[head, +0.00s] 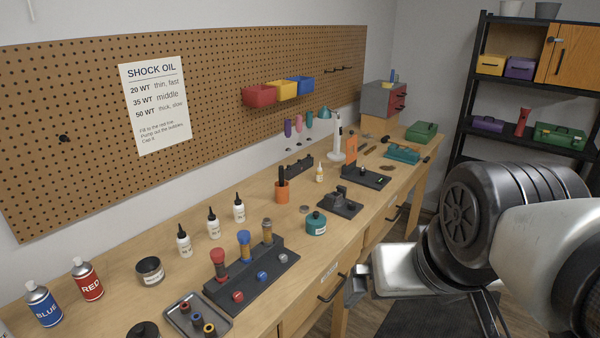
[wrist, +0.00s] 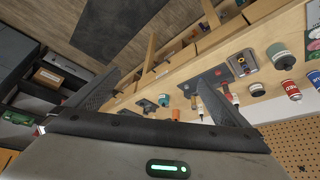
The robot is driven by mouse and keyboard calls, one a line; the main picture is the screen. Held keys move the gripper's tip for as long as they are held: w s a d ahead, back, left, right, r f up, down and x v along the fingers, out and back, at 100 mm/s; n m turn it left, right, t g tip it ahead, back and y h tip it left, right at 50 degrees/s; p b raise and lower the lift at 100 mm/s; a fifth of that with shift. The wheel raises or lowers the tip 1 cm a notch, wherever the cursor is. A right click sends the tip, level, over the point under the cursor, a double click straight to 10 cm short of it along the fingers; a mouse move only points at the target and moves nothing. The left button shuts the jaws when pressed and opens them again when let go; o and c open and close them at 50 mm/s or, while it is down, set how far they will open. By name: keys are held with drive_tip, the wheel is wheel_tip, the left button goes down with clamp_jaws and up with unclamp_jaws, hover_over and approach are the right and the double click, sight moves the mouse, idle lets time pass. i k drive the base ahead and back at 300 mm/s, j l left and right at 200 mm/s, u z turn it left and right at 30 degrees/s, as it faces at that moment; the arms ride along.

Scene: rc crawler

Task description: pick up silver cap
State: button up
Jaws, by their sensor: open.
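A black rack (head: 222,290) stands near the front edge of the workbench and holds three upright shock bodies topped red, blue and silver-grey. Along its front sit a red cap (head: 237,296), a blue cap (head: 261,275) and, at the right end, the small silver cap (head: 284,257). My gripper (head: 356,287) is off the bench's front edge, to the right of the rack and apart from it. In the wrist view its two fingers (wrist: 158,78) are spread with nothing between them. The rack also shows in the wrist view (wrist: 214,78), but I cannot make out the silver cap there.
A tray (head: 198,318) with small parts lies left of the rack. A teal jar (head: 316,224) and a black stand (head: 340,204) are behind and right of it. White bottles (head: 214,224) stand at the back. The pegboard wall (head: 230,85) bounds the bench.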

sight(304, 209)
drive_tip(key=i+l+u, duration=0.15)
drive_tip(key=u, duration=0.25)
drive_tip(key=i+l+u, duration=0.15)
drive_tip(key=u, duration=0.25)
drive_tip(key=i+l+u, duration=0.1)
drive_tip(key=l, duration=0.3)
drive_tip(key=i+l+u, duration=0.15)
drive_tip(key=l, duration=0.2)
drive_tip(key=i+l+u, duration=0.1)
drive_tip(key=l, duration=0.3)
drive_tip(key=i+l, duration=0.1)
drive_tip(key=l, duration=0.3)
drive_tip(key=i+l, duration=0.15)
drive_tip(key=l, duration=0.2)
drive_tip(key=i+l, duration=0.1)
drive_tip(key=l, duration=0.3)
drive_tip(key=i+l, duration=0.15)
drive_tip(key=l, duration=0.25)
